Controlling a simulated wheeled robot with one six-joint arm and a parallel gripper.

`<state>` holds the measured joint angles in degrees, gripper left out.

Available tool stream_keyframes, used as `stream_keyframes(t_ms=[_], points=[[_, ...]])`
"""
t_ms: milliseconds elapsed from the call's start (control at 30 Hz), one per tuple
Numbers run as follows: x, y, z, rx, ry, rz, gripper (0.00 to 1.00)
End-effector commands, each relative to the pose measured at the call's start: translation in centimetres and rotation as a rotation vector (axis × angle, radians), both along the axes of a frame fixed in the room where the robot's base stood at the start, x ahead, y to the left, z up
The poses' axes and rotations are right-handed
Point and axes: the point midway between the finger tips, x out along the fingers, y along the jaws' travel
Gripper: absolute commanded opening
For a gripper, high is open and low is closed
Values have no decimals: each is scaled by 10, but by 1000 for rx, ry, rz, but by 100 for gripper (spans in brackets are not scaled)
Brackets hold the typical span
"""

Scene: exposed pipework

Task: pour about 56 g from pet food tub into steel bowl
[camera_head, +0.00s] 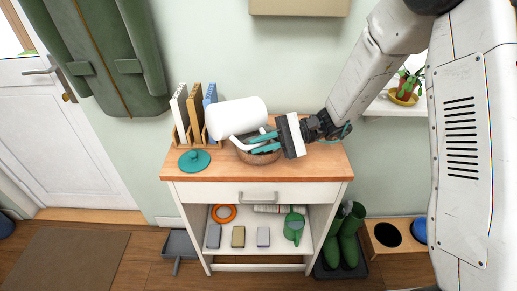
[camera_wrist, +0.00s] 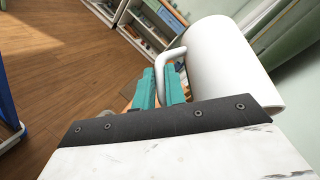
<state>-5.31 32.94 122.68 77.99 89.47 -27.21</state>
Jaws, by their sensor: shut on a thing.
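The pet food tub is a white cylinder (camera_head: 236,118) with a looped white handle (camera_head: 243,144). It lies tipped nearly on its side in the air above the bowl. My gripper (camera_head: 263,142) has teal fingers shut on the handle, and the wrist view also shows the tub (camera_wrist: 235,65) beside the fingers (camera_wrist: 160,88). The steel bowl (camera_head: 258,159) stands on the wooden cabinet top below, tinted brown and partly hidden by the fingers and handle. I cannot see the tub's opening, any flowing food or the bowl's contents.
A teal disc with a knob (camera_head: 194,160) lies on the cabinet top (camera_head: 310,163) at the left. A wooden rack with upright books (camera_head: 194,108) stands behind it. The right part of the top is clear. A potted plant (camera_head: 407,85) sits on the sill at right.

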Motion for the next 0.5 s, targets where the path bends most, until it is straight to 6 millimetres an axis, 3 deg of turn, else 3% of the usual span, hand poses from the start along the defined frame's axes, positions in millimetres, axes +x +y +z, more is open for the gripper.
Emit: stream_keyframes(t_ms=[500], points=[[0, -1, 1, 29, 14, -1, 0]])
